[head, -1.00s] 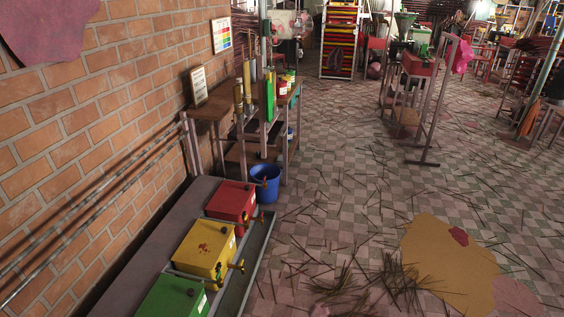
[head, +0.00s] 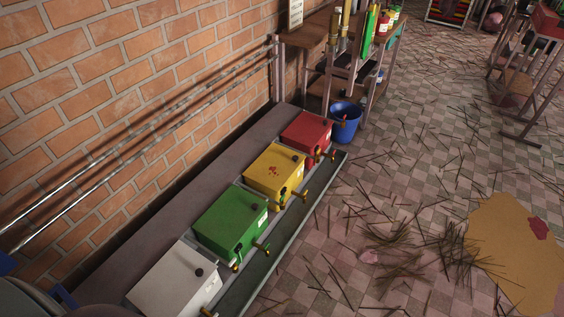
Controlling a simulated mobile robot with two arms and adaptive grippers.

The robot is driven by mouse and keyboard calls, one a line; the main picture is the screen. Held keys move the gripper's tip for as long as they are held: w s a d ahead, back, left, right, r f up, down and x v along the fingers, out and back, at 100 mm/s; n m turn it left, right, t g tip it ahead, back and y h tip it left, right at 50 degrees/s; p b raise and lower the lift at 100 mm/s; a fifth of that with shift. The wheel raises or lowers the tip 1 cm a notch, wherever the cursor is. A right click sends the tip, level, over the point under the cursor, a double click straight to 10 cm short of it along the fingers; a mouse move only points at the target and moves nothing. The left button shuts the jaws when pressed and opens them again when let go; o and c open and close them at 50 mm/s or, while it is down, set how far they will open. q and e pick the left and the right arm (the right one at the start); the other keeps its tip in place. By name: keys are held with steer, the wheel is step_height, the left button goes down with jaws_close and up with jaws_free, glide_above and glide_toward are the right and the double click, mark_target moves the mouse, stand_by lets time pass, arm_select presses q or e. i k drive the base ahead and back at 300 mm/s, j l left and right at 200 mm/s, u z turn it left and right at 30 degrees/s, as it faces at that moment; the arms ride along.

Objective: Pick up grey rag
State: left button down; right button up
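I cannot make out a grey rag in the head view. Neither of my grippers is in view. A grey rounded shape with blue parts shows at the bottom left corner, cut off by the picture edge, and I cannot tell what it is.
Red (head: 306,135), yellow (head: 274,170), green (head: 229,219) and white (head: 172,281) boxes with taps line a low bench along the brick wall. A blue bucket (head: 345,124) stands beside a wooden table. Sticks and a yellow patch (head: 505,250) cover the floor at right.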

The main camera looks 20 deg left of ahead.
mark_target(362, 103)
steer(key=i+l+z, duration=0.25)
steer(key=i, duration=0.15)
steer(key=i+z, duration=0.2)
steer(key=i, duration=0.25)
steer(key=i+z, duration=0.2)
steer(key=i, duration=1.5)
steer(key=i+u, duration=0.1)
steer(key=i, duration=0.75)
steer(key=i+l+u, duration=0.1)
steer(key=i, duration=0.75)
